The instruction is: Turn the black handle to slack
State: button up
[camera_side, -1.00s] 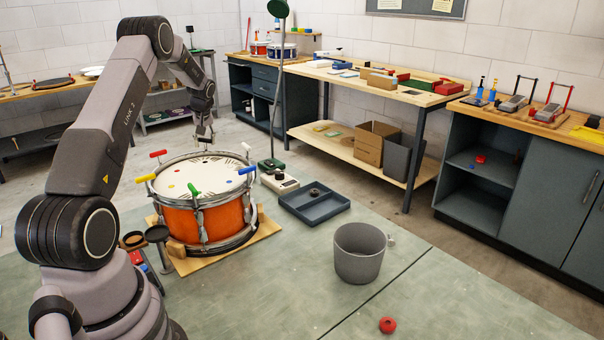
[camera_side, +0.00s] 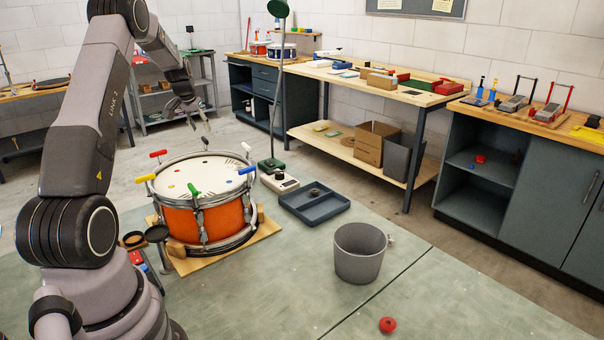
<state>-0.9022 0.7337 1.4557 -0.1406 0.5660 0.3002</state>
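The orange drum (camera_side: 221,219) stands upright on a wooden base in the side view. Coloured T-handles sit around its rim: red (camera_side: 158,154), yellow (camera_side: 145,178), green (camera_side: 193,189), blue (camera_side: 247,170) and white (camera_side: 246,147). A small dark handle (camera_side: 204,140) shows at the far rim; it looks like the black one, but its turn angle is too small to read. My gripper (camera_side: 200,126) is above and behind that far rim, apart from the handle. Its fingers look spread, with nothing between them.
A grey bin (camera_side: 359,254), a blue-grey tray (camera_side: 314,208) and a meter box (camera_side: 280,182) stand right of the drum. A lamp post (camera_side: 275,100) rises behind it. A red knob (camera_side: 387,325) lies at the front. The mat between the drum and bin is clear.

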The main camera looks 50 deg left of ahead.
jog(key=d+v, duration=0.1)
jog(key=v, duration=0.8)
jog(key=w+d+r+m+h, duration=0.1)
jog(key=d+r+m, duration=0.3)
jog(key=d, duration=0.4)
jog(key=d+r+m+h, duration=0.1)
jog(key=d+r+m, duration=0.3)
jog(key=d, duration=0.4)
jog(key=shift+w+d+r+t+h, duration=0.2)
jog(key=shift+w+r+t+h, duration=0.2)
jog(key=shift+r, duration=0.45)
jog(key=m+g+y, duration=0.4)
jog(key=m, duration=1.5)
send_near(205, 138)
jog(key=shift+m, duration=0.3)
jog(key=x, duration=1)
jog(key=shift+s+a+f, duration=0.1)
jog(key=shift+f, duration=0.15)
